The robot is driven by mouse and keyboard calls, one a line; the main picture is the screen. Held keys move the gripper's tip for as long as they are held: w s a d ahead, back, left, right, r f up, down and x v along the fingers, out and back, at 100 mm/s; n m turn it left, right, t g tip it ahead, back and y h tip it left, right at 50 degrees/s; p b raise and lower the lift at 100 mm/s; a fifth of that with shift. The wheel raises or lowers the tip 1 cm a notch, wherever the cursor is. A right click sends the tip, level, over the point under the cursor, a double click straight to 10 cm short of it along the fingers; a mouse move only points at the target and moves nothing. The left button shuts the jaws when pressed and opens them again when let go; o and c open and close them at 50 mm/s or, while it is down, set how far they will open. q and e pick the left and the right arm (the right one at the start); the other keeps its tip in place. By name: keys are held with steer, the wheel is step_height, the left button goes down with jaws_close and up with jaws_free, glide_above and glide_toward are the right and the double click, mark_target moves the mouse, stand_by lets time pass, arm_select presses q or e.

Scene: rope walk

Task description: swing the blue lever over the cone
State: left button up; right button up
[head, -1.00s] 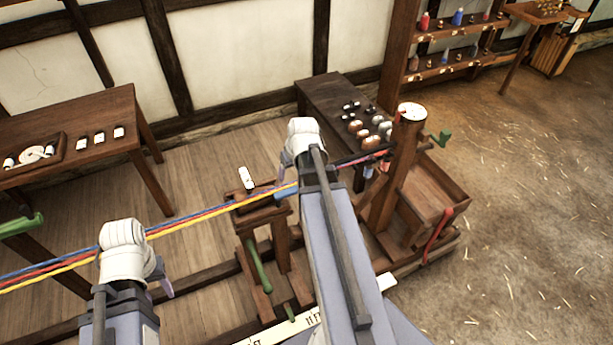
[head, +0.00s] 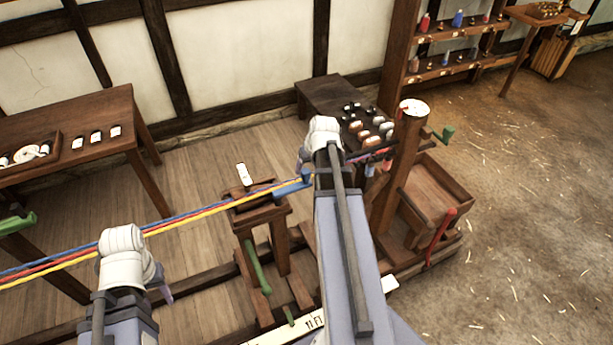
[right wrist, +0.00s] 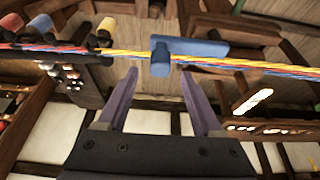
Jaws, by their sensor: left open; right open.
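The blue lever (head: 292,187) sits at the right end of a small wooden stand (head: 258,205), where the blue, red and yellow strands (head: 180,217) run past it. In the right wrist view the blue lever (right wrist: 195,47) lies just beyond my right gripper (right wrist: 159,72), across the strands. My left gripper (head: 165,288) is open and below the strands at left, away from the lever. I cannot make out the cone clearly.
A wooden post (head: 398,165) with a green crank (head: 443,135) stands right of the lever. A green lever (head: 257,266) hangs below the stand. A red lever (head: 440,236) is at the right. A table (head: 85,120) with labels stands at left.

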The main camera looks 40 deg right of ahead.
mark_target(306, 171)
steer(key=b+x, duration=0.2)
steer(key=x, duration=0.1)
steer(key=shift+w+f, duration=0.15)
steer(key=shift+f, duration=0.15)
jaws_close()
stand_by(0.3)
stand_by(0.9)
